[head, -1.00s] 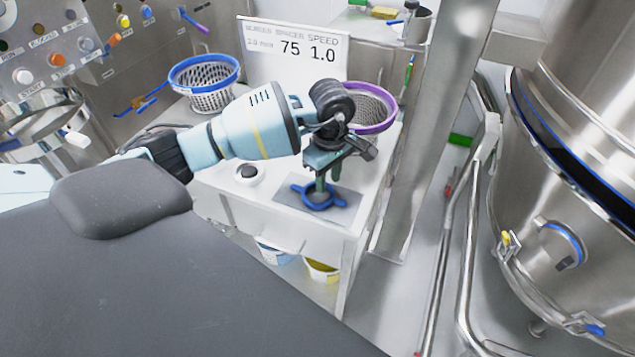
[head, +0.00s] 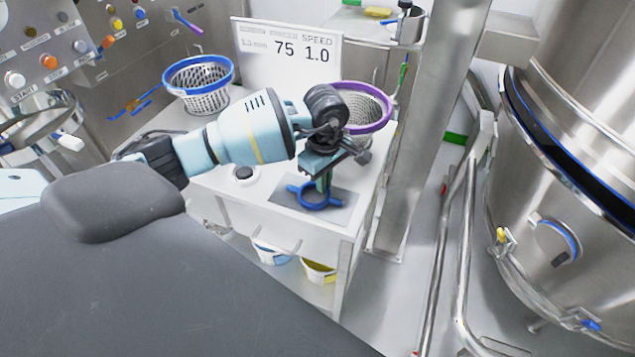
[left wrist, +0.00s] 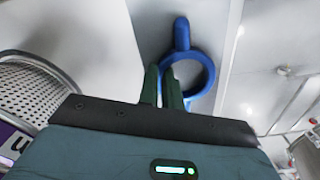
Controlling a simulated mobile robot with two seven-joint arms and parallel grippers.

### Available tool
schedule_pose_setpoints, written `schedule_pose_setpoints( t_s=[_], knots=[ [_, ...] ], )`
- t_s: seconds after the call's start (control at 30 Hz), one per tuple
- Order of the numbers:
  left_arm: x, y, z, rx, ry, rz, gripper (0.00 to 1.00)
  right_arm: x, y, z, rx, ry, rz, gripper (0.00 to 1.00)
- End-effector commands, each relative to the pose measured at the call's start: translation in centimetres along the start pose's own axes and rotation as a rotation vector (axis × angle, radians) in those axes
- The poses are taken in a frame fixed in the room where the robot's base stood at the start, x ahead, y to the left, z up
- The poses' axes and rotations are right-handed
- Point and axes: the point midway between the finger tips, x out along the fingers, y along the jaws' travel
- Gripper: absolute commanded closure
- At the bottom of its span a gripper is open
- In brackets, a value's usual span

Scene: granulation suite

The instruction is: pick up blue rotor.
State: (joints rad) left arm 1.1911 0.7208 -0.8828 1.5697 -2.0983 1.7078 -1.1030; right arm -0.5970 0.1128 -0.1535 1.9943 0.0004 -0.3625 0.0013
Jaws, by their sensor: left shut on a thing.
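The blue rotor (head: 303,198), a ring with stubby arms, is at the grey mat (head: 345,216) on the white cart top. It also shows in the left wrist view (left wrist: 211,75). My left gripper (head: 325,183) points down from above, its green fingers shut on the rotor's ring at one side. The left wrist view shows the closed fingers (left wrist: 168,86) against the ring's rim. I cannot tell whether the rotor is lifted off the mat. The gripper hides part of the ring. My right gripper is not in view.
A blue-rimmed basket (head: 205,97) stands at the cart's back left and a purple-rimmed basket (head: 372,128) just behind my gripper. A sign (head: 285,70) stands behind them. A steel post (head: 425,130) rises to the right. Pails (head: 318,272) sit on the lower shelf.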

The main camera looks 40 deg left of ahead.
Motion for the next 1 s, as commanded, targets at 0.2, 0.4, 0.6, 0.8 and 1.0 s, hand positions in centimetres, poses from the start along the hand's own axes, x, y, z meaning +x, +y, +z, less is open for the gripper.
schedule_pose_setpoints(
  t_s=[0.2, 0.4, 0.6, 0.8, 1.0],
  knots=[
    [-0.8, 0.1, 0.0, -0.001, 0.0, 0.003, 1.0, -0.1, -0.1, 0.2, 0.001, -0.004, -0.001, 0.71],
    [-3.0, 0.1, 0.0, 0.001, 0.0, 0.004, 1.0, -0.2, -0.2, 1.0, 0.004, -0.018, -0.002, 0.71],
    [-3.8, -2.7, -0.5, 0.0, 0.003, 0.0, 1.0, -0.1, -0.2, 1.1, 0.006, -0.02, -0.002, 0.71],
    [-4.0, -6.9, -1.1, 0.0, 0.002, -0.001, 1.0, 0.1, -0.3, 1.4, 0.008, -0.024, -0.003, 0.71],
    [-4.4, -11.2, -1.6, 0.0, 0.003, -0.004, 1.0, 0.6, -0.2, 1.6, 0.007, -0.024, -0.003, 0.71]
  ],
)
